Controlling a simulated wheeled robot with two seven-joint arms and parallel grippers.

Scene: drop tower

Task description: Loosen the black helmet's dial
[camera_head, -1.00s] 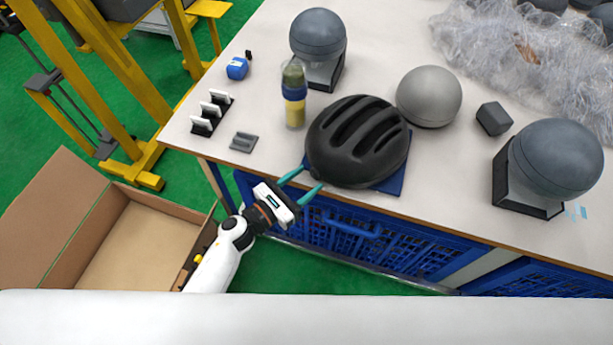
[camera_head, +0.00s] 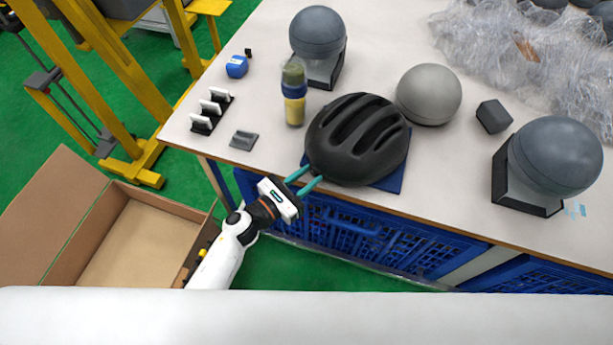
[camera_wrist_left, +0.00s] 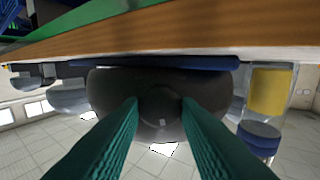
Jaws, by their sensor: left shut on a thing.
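The black helmet (camera_head: 357,140) sits on a blue mat (camera_head: 393,180) near the front edge of the table, its ribbed top up. My left gripper (camera_head: 307,181) is at the helmet's near left edge, its two green fingers pointing at it. In the left wrist view the helmet (camera_wrist_left: 110,95) appears upside down, and the round dark dial (camera_wrist_left: 161,104) at its rim lies between the fingertips of the gripper (camera_wrist_left: 160,106). The fingers are shut on the dial. The dial is hidden in the head view. My right gripper is not in view.
A bottle with a yellow lower part (camera_head: 294,98) stands left of the helmet. Grey domes on stands (camera_head: 318,35) (camera_head: 555,155) and a light grey dome (camera_head: 429,95) are around it. An open cardboard box (camera_head: 135,240) is on the floor at left.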

